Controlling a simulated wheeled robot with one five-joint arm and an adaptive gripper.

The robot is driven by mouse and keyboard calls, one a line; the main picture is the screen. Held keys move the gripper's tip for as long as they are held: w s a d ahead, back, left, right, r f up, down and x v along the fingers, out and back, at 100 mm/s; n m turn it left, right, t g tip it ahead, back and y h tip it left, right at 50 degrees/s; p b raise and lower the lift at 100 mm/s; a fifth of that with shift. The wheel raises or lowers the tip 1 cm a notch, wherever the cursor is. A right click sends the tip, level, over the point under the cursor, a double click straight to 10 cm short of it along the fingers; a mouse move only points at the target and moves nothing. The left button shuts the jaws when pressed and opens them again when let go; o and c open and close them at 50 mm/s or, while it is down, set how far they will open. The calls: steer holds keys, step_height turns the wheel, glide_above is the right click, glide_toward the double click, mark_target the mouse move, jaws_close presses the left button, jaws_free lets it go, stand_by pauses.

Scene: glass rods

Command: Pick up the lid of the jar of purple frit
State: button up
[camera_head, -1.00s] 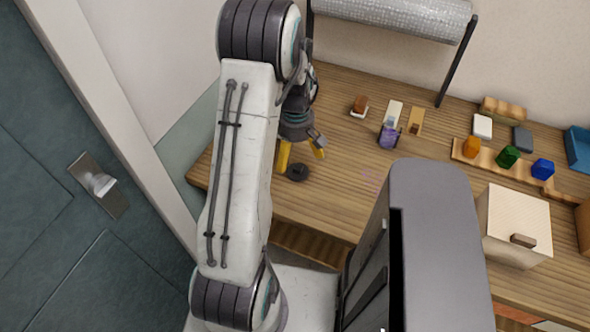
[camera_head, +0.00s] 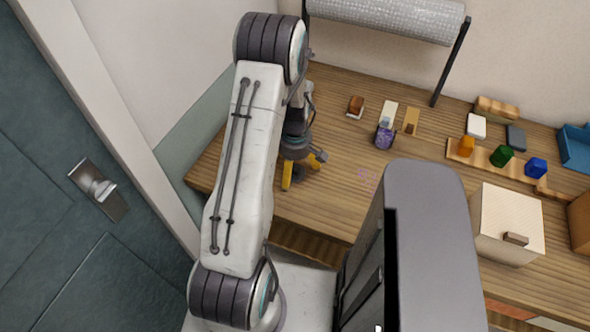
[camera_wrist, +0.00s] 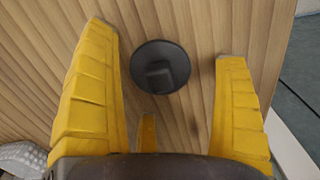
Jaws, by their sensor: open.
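A dark round lid (camera_wrist: 160,67) with a raised square knob lies on the wooden table, knob up. In the wrist view it sits between the two yellow fingers of my gripper (camera_wrist: 165,42), with clear space on both sides. My gripper is open and empty. In the head view my gripper (camera_head: 302,177) is low over the table's left part and mostly hides the lid. The jar of purple frit (camera_head: 384,138) stands on the table to the right, away from my gripper.
A pale box (camera_head: 507,222) stands nearer. A blue tray (camera_head: 575,148) is at the far right. The table around the lid is clear.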

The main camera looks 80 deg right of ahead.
steer(key=shift+f, duration=0.7)
steer(key=shift+c, duration=0.3)
steer(key=c, duration=1)
steer(key=shift+r, duration=0.2)
